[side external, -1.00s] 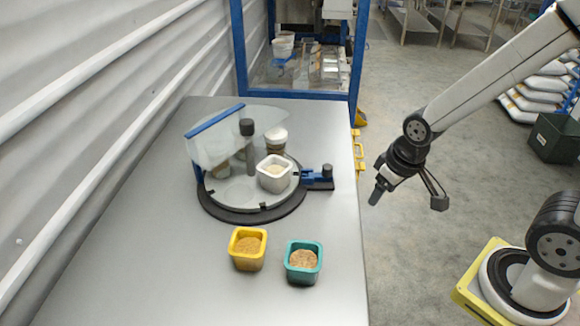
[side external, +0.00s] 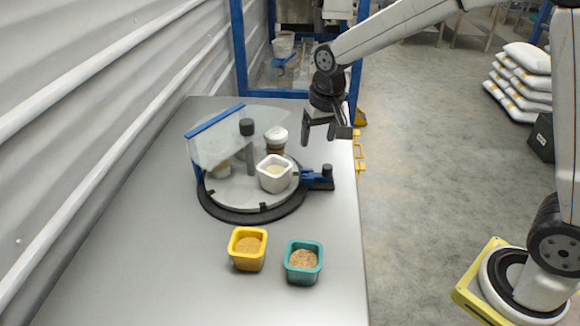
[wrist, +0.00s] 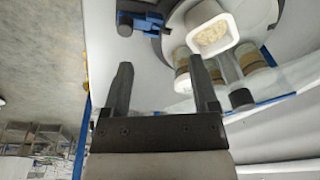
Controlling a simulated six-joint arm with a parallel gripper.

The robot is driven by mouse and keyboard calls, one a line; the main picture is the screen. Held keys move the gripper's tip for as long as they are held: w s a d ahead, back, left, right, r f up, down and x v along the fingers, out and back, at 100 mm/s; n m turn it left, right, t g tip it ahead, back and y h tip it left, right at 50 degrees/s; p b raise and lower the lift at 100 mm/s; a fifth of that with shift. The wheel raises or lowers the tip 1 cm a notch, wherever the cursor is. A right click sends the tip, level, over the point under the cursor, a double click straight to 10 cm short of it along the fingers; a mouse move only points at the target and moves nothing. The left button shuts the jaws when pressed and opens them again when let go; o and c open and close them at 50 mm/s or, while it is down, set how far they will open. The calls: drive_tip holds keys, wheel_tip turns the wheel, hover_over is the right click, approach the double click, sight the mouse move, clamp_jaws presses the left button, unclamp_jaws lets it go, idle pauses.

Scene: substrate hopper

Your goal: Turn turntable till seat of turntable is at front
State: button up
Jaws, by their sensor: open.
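The turntable (side external: 235,196) is a round grey disc on a black base on the metal table. A clear shield with a blue top edge (side external: 215,121) stands over its far left part, and a dark knob (side external: 246,127) tops the centre post. A white square cup (side external: 274,173) of pale grain sits on the disc at the near right. A white-lidded jar (side external: 276,139) stands behind it, and other jars show through the shield. A blue latch (side external: 316,178) with a black knob is at the right rim. My gripper (side external: 326,140) is open and empty, above and behind the latch. The wrist view shows the cup (wrist: 212,35) beyond the fingers (wrist: 163,85).
A yellow cup (side external: 247,249) and a teal cup (side external: 303,262), both with grain, stand on the table in front of the turntable. A blue frame (side external: 298,92) stands at the table's back edge. The wall is close on the left.

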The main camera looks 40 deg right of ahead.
drive_tip(key=w+a+r+m, duration=0.2)
drive_tip(key=w+a+r, duration=0.2)
drive_tip(key=w, duration=0.5)
wheel_tip(320, 180, up, 4)
drive_tip(key=m+g, duration=0.1)
drive_tip(key=m, duration=0.2)
hover_over(246, 121)
drive_tip(key=s+d, duration=0.1)
drive_tip(key=shift+d+f, duration=0.1)
drive_tip(key=shift+f, duration=0.1)
drive_tip(key=shift+w+a+r+m+g, duration=0.3)
drive_tip(key=shift+w+a+r, duration=0.1)
drive_tip(key=shift+a+r, duration=0.2)
drive_tip(key=shift+f, duration=0.15)
drive_tip(key=shift+f, duration=4.3)
drive_tip(key=m, duration=0.3)
drive_tip(key=shift+r, duration=0.15)
drive_tip(key=m, duration=1.1)
